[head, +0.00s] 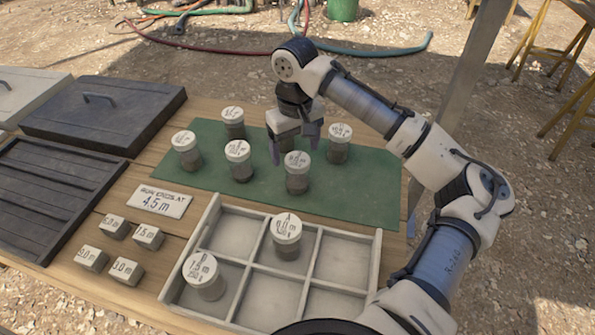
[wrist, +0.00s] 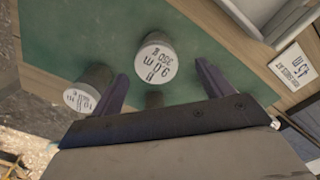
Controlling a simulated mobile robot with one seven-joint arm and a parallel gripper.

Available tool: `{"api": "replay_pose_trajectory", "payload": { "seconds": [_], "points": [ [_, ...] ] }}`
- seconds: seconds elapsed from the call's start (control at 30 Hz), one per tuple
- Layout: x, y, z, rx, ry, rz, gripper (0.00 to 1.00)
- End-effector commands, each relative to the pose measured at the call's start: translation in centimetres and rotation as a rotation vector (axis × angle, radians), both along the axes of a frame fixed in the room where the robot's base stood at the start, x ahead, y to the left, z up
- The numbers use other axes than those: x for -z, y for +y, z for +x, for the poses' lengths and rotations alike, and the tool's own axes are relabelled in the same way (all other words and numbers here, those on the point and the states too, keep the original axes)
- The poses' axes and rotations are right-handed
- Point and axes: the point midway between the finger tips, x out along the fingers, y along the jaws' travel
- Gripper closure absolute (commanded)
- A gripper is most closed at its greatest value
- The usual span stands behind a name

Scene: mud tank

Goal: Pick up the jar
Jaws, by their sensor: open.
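Several jars with white labelled lids stand upright on a green mat (head: 265,195). The front-right jar (head: 298,180) is just below and in front of my gripper (head: 294,146). My gripper is open, pointing down, with nothing held. In the wrist view, a jar marked 9.0 m (wrist: 155,62) lies ahead of the gap between the fingertips (wrist: 160,86), and a second jar (wrist: 86,90) is left of the left finger. Other mat jars are the back-right (head: 339,145), back (head: 233,124), left (head: 187,152) and middle (head: 238,162) ones.
A divided tray (head: 372,268) in front holds two jars, in a back-middle (head: 286,238) and a front-left (head: 205,275) compartment; others are empty. A 4.5 m sign (head: 158,201) and small labelled blocks (head: 127,271) sit left. Dark lidded boxes (head: 105,110) stand farther left.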

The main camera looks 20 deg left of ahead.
Motion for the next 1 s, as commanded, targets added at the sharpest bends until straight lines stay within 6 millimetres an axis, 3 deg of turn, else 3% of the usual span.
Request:
{"api": "replay_pose_trajectory", "payload": {
  "seconds": [0.4,0.7,1.0],
  "points": [
    [4.8,-0.4,0.3,0.001,0.001,-0.001,0.21],
    [5.5,-0.4,0.3,0.000,0.000,0.000,0.21],
    [5.4,-0.4,0.3,0.001,0.000,0.000,0.59]
  ]
}}
